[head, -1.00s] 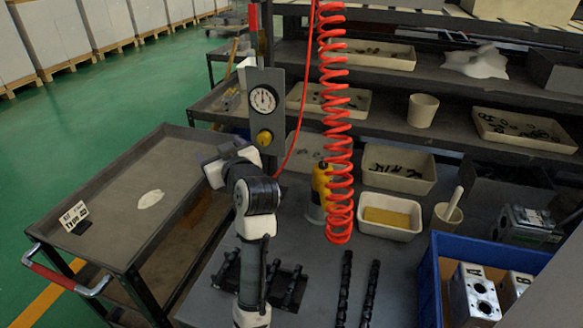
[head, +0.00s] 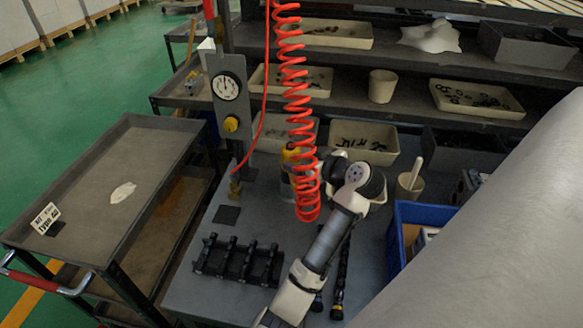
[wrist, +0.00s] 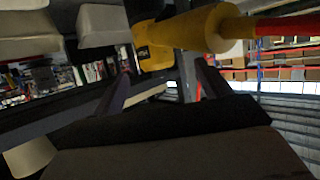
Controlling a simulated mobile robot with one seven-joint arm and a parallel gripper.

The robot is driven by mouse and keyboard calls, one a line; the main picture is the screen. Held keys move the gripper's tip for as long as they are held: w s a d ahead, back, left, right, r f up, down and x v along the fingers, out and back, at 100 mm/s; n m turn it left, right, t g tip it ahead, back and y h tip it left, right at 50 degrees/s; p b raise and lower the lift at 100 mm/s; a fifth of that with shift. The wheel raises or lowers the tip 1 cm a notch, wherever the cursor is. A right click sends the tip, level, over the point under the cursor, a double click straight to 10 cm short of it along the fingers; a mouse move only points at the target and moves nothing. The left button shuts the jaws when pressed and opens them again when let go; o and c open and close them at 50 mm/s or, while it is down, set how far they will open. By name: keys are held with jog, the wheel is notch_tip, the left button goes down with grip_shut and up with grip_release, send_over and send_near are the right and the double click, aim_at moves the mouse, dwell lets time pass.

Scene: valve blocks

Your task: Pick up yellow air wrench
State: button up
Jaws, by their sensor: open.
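The yellow air wrench (head: 289,154) stands on the bench behind the red coiled hose (head: 300,110), which covers much of it. In the wrist view the wrench (wrist: 185,33) lies across the top, with the red hose at its right end. My gripper (wrist: 165,80) is open, its two dark fingers apart below the wrench in that picture. I see nothing held between them. In the head view my fingertips are hidden behind my wrist and the coil. I cannot tell whether a finger touches the wrench.
A gauge panel (head: 227,88) stands left of the coil. A black rack (head: 238,259) lies on the bench front. A blue crate (head: 399,238), a cup with a pestle (head: 409,190) and a parts bin (head: 372,135) are right. A cart (head: 80,215) stands left.

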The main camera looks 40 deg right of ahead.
aim_at(297, 155)
jog(key=x, duration=0.2)
jog(key=b+x, duration=0.1)
jog(key=x, duration=0.3)
jog(key=shift+d+f+b, duration=0.2)
jog(key=shift+d+b, duration=0.15)
jog(key=shift+s, duration=0.1)
jog(key=c, duration=1.3)
jog(key=shift+r, duration=0.2)
jog(key=shift+c, duration=0.9)
